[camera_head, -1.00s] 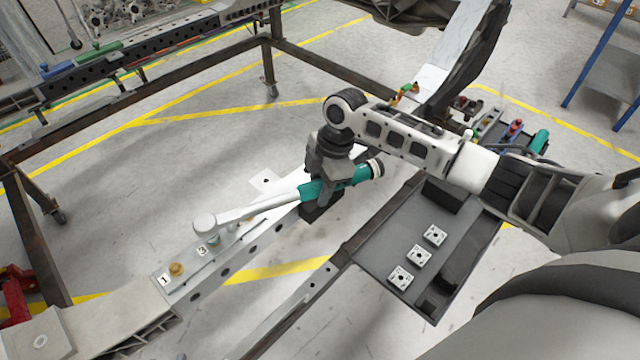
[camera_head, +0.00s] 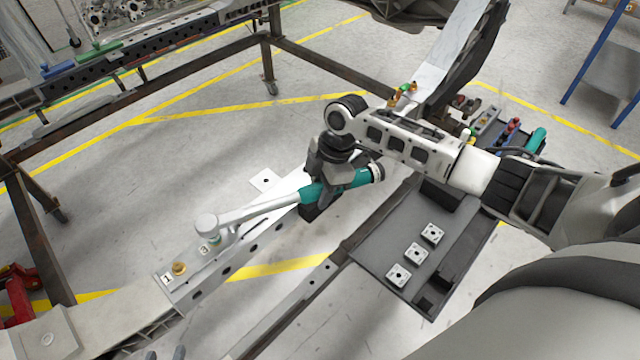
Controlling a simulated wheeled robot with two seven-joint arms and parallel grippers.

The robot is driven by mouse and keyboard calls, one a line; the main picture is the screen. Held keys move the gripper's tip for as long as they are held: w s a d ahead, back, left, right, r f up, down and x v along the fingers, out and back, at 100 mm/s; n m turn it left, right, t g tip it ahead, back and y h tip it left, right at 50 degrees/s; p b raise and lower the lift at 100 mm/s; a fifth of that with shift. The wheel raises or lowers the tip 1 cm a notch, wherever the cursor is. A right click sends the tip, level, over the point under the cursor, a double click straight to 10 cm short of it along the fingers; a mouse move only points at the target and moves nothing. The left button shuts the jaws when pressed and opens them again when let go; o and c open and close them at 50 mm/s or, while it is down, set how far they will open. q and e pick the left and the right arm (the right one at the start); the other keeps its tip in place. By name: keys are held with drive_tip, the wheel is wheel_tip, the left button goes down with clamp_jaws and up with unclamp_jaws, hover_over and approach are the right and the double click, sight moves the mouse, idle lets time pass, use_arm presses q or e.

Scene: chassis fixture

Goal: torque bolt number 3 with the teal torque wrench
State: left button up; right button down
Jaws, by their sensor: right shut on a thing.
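The teal torque wrench (camera_head: 314,192) lies slanted over the light metal rail, its round silver head (camera_head: 207,224) at the left end. My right gripper (camera_head: 331,187) is shut around the teal handle. The wrench head and its short socket stand over the spot by the label 3 (camera_head: 204,250). Bolt number 3 is hidden under them, so I cannot tell how the socket sits on it. A brass bolt (camera_head: 179,268) is in plain view beside the label 1 (camera_head: 167,277). Two dark tips of my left gripper (camera_head: 165,354) show apart at the bottom edge.
A grey tray (camera_head: 375,250) with several square white plates (camera_head: 416,252) is right of the rail. Coloured tools (camera_head: 510,130) lie behind my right arm. A dark steel frame (camera_head: 150,112) runs across the back left. Open floor is between frame and rail.

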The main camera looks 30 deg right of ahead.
drive_tip(key=shift+s+a+f+m+p, duration=0.1)
drive_tip(key=shift+s+m+p, duration=0.2)
drive_tip(key=shift+s+p, duration=0.35)
drive_tip(key=shift+s+a+m, duration=0.1)
drive_tip(key=shift+s+m, duration=0.2)
drive_tip(key=shift+s, duration=0.4)
drive_tip(key=shift+s, duration=0.15)
idle(0.4)
drive_tip(key=shift+s+a+m, duration=0.25)
drive_tip(key=shift+s+m, duration=0.15)
drive_tip(key=shift+s, duration=0.25)
drive_tip(key=shift+s, duration=0.15)
drive_tip(key=shift+s+a+m+t, duration=0.25)
drive_tip(key=shift+s+m+t, duration=0.05)
drive_tip(key=shift+s, duration=0.15)
